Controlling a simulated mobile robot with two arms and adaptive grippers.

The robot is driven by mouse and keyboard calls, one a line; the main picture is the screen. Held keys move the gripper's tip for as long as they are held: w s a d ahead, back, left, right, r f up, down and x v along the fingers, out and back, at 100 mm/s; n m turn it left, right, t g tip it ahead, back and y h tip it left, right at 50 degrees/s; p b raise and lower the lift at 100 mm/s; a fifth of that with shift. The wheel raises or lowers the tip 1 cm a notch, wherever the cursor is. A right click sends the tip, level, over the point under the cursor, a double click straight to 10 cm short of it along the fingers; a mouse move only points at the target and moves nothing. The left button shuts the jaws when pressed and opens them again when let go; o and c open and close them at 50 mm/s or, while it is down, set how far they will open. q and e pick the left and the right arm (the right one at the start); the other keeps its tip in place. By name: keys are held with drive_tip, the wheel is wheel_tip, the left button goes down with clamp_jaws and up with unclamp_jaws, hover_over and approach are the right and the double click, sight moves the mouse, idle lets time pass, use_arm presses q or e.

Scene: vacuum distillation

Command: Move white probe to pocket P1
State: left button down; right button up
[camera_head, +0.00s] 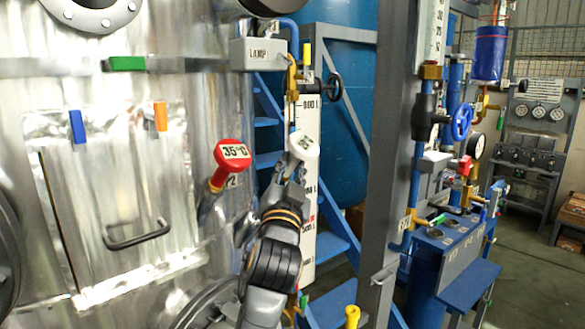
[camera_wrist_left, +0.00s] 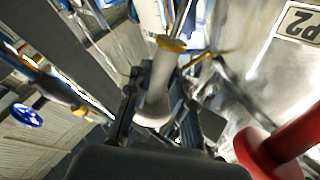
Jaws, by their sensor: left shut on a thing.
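A white probe (camera_head: 303,147) with a dark-printed head is held by my left gripper (camera_head: 290,178), in front of the white level scale. In the left wrist view, the white probe (camera_wrist_left: 155,98) lies between the dark fingers of the left gripper (camera_wrist_left: 158,112), with a yellow collar (camera_wrist_left: 172,45) beyond it. A red probe (camera_head: 232,155) marked 35°C sits in a yellow fitting on the metal tank, left of the gripper. In the wrist view, a P2 label (camera_wrist_left: 302,22) shows near the red probe (camera_wrist_left: 287,145). I cannot make out pocket P1. My right gripper is not in view.
The shiny tank (camera_head: 180,185) with a dark handle (camera_head: 137,236) fills the left. A grey LAMP box (camera_head: 264,54) is above. A grey post (camera_head: 385,150) and blue stairs (camera_head: 335,240) stand right of the gripper. Valves and a blue cabinet (camera_head: 435,265) are farther right.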

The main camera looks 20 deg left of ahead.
use_arm(q)
drive_tip(key=shift+w+a+f+b, duration=0.15)
drive_tip(key=shift+a+f+b, duration=0.2)
drive_tip(key=shift+f, duration=0.35)
drive_tip(key=a+f+b, duration=0.1)
drive_tip(key=w+a+f, duration=0.1)
drive_tip(key=f, duration=0.1)
drive_tip(key=shift+a+f+b, duration=0.1)
drive_tip(key=shift+a+b, duration=0.05)
drive_tip(key=shift+b, duration=0.2)
idle(0.3)
drive_tip(key=shift+p, duration=0.6)
idle(0.7)
drive_tip(key=shift+w+a+f+b, duration=0.2)
drive_tip(key=shift+a+f+b, duration=0.25)
drive_tip(key=shift+f, duration=0.2)
drive_tip(key=shift+w+a+f+b, duration=0.15)
drive_tip(key=shift+a+f+b, duration=0.25)
drive_tip(key=shift+f, duration=0.25)
drive_tip(key=shift+w+a+f+b, duration=0.2)
drive_tip(key=shift+a+f+b, duration=0.25)
drive_tip(key=shift+f, duration=0.25)
drive_tip(key=shift+w+a+f+b, duration=0.25)
drive_tip(key=shift+a+f, duration=0.2)
drive_tip(key=shift+f, duration=0.25)
drive_tip(key=shift+w+a+f+b, duration=0.15)
drive_tip(key=shift+a+f+b, duration=0.3)
drive_tip(key=shift+f, duration=0.25)
drive_tip(key=shift+d+r, duration=0.1)
drive_tip(key=shift+r, duration=0.05)
